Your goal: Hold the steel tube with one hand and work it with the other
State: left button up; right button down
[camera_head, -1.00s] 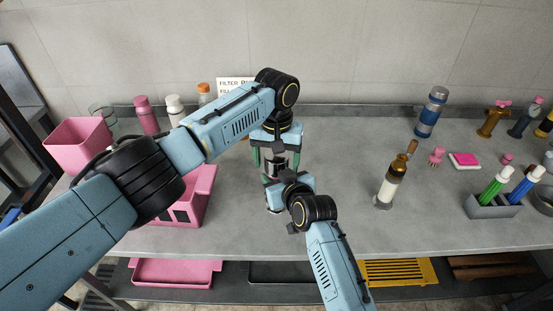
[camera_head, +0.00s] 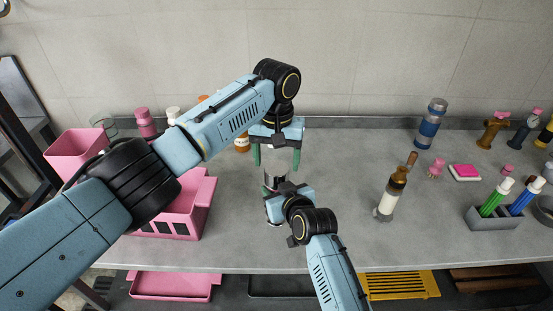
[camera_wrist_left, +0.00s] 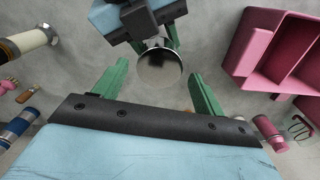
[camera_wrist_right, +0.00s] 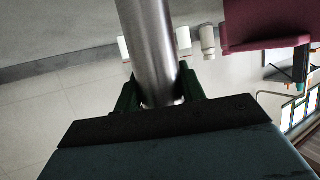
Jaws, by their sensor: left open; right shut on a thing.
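The steel tube (camera_head: 276,181) stands about upright near the middle of the bench in the head view. Its round top end (camera_wrist_left: 159,68) faces the left wrist camera, and its bare shaft (camera_wrist_right: 153,45) fills the middle of the right wrist view. My right gripper (camera_wrist_right: 160,95) is shut around the tube's side; in the head view its fingers are mostly hidden by its own wrist. My left gripper (camera_head: 277,160) is open, pointing down above the tube's top, with its green fingers apart on either side and not touching it.
A pink rack (camera_head: 205,190) stands left of the tube, with a pink bin (camera_head: 75,153) behind. An amber-and-white bottle (camera_head: 389,194), a grey holder (camera_head: 493,219) with markers and a blue flask (camera_head: 430,123) stand right. The bench between tube and bottle is clear.

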aim_at(277, 168)
pick_arm(q)
jog(key=shift+r+n, duration=1.1)
jog(key=shift+r, duration=0.6)
jog(key=shift+f, duration=0.1)
jog(key=shift+f, duration=3.95)
jog(key=c, duration=1)
jog(key=shift+m, duration=1.7)
